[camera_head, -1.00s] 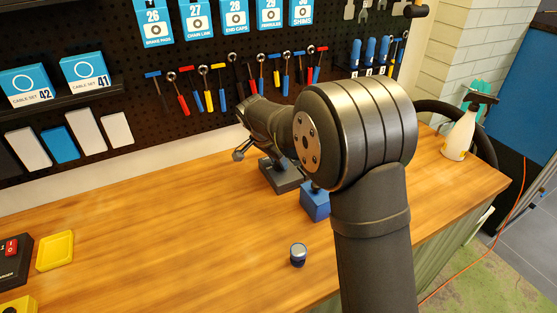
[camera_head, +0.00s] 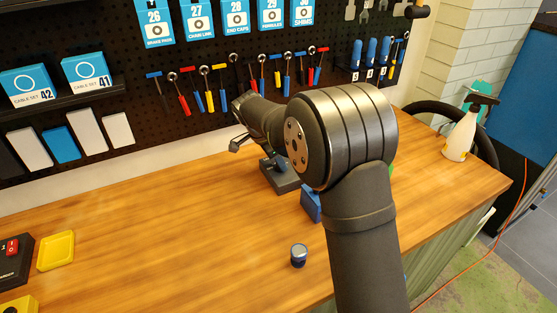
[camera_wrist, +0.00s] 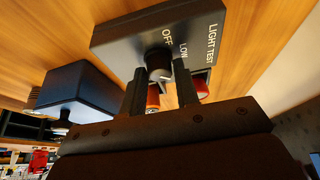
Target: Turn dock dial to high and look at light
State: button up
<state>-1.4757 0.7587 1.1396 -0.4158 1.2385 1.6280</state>
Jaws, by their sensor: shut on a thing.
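The dark grey dock (camera_wrist: 130,38) fills the top of the wrist view, with the words LIGHT TEST, OFF and LOW readable on its face. Its round dial (camera_wrist: 158,63) sits between the tips of my gripper (camera_wrist: 160,70), which is shut on it. The dial's exact setting is hard to read, and no HIGH label shows. An orange part (camera_wrist: 152,98) and a red part (camera_wrist: 202,88) show beyond the fingers, partly hidden; I cannot tell whether either is lit. In the head view the dock (camera_head: 282,180) stands on the bench, partly behind my arm.
A spray bottle (camera_head: 466,130) stands at the far right. The bench middle left is clear.

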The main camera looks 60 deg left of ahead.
jog(key=shift+f, duration=0.1)
jog(key=o, duration=1)
jog(key=shift+c, duration=0.2)
jog(key=v, duration=1.7)
jog(key=shift+r, duration=0.3)
jog(key=shift+f, duration=0.1)
jog(key=x, duration=1.7)
jog(key=shift+f, duration=0.15)
